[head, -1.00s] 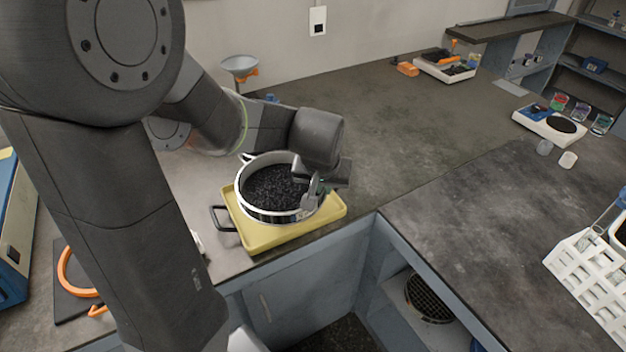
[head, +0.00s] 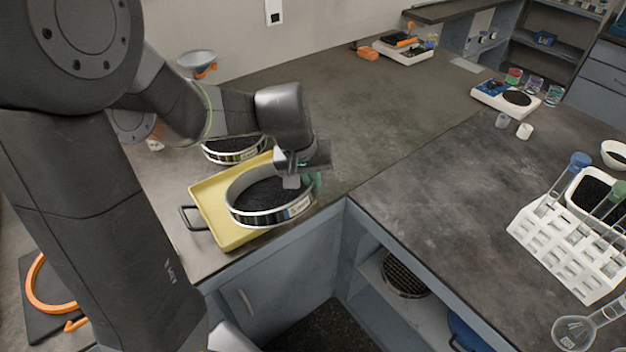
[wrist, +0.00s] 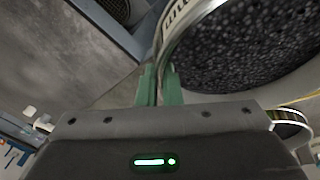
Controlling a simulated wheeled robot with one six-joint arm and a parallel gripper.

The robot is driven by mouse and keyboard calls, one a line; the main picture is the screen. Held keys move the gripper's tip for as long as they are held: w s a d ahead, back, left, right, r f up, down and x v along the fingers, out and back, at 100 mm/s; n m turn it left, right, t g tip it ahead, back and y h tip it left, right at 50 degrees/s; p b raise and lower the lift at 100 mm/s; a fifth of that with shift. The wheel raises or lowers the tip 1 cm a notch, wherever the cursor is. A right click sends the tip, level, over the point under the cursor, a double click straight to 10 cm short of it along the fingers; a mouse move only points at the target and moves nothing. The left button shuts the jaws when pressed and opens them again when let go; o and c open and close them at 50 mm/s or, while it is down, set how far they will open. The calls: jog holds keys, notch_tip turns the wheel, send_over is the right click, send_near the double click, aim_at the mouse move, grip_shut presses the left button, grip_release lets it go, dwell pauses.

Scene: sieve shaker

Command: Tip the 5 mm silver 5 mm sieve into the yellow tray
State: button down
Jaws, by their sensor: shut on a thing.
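My gripper (head: 298,182) is shut on the rim of a round silver sieve (head: 272,216) full of dark granules. In the wrist view the green fingers (wrist: 158,88) pinch the sieve wall, and the granules fill the upper right. The sieve looks about level, over the right part of the yellow tray (head: 208,200); how far above it cannot be told. The tray's left part shows bare, with a black handle at its left. The sieve's size marking cannot be read.
A second silver sieve (head: 236,157) with dark granules stands just behind the tray. The counter's front edge drops off close to the tray. A white tube rack (head: 570,243) stands at right. The counter behind my gripper is largely clear.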

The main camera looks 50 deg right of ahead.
jog(key=w+r+g+p, duration=0.1)
jog(key=p, duration=0.1)
jog(key=w+r+g+p, duration=0.1)
jog(key=r+g+p, duration=0.1)
jog(key=w+r+g+p, duration=0.1)
jog(key=r, duration=0.1)
jog(key=shift+w+d+r+n+g+y+p, duration=0.2)
jog(key=shift+d+n+g+y+p, duration=0.1)
jog(key=shift+n+y+p, duration=0.1)
jog(key=w+d+r+n+g+p, duration=0.1)
jog(key=w+d+r+g+p, duration=0.1)
jog(key=w+g+p, duration=0.6)
jog(key=shift+w+d+r+n+g+y, duration=0.15)
jog(key=shift+w+d+n+g+y, duration=0.2)
jog(key=shift+w+g, duration=1.8)
jog(key=shift+w+a+t, duration=0.1)
jog(key=shift+w+t, duration=0.65)
jog(key=s+t, duration=0.1)
jog(key=s, duration=0.1)
jog(key=s+t+b, duration=0.1)
jog(key=s+a+t, duration=0.1)
jog(key=s, duration=0.1)
jog(key=shift+s+r+t+b, duration=0.2)
jog(key=shift+s+t+b, duration=0.1)
jog(key=shift+t, duration=0.1)
